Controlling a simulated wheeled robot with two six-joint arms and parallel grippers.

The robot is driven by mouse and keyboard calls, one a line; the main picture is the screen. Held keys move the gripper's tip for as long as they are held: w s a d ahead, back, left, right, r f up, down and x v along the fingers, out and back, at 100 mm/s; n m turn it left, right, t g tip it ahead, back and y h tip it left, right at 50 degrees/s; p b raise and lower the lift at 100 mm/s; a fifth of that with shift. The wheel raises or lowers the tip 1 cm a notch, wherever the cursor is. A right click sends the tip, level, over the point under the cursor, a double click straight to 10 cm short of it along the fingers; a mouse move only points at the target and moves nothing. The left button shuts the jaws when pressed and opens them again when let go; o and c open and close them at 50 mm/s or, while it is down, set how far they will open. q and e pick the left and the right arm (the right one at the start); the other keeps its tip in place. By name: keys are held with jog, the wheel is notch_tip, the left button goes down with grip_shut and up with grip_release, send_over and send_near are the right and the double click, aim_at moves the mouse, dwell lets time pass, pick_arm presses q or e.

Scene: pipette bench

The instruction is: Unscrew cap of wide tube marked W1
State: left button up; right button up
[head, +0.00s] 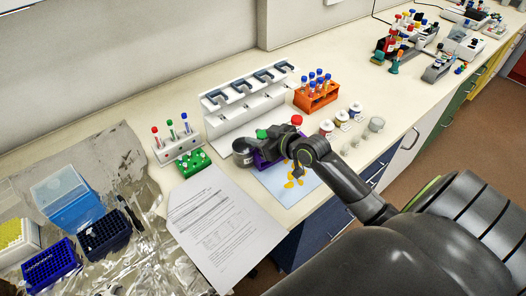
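My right gripper (246,151) is over the bench beside a purple rack (263,160), its arm reaching in from the lower right. Its fingertips are small and dark, so I cannot tell whether it is open or shut or holds anything. A green cap (262,133) and a red cap (297,119) show at the rack, close to the gripper and arm; the arm partly hides the rack and what stands below the caps. No W1 marking is readable, so I cannot tell which tube bears it. My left gripper is not in view.
A white pipette stand (221,123) and an orange tube rack (317,97) stand behind. Small jars (326,128) stand to the right. A white tube rack (177,149), green rack (194,163) and printed sheet (222,222) are left. A blue-and-yellow mat (285,187) lies in front.

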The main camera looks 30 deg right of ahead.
grip_shut()
jog(key=shift+r, duration=0.1)
notch_tip(320, 180, up, 10)
jog(key=shift+f+b, duration=0.1)
jog(key=shift+b, duration=0.3)
jog(key=shift+o, duration=0.3)
grip_release()
grip_shut()
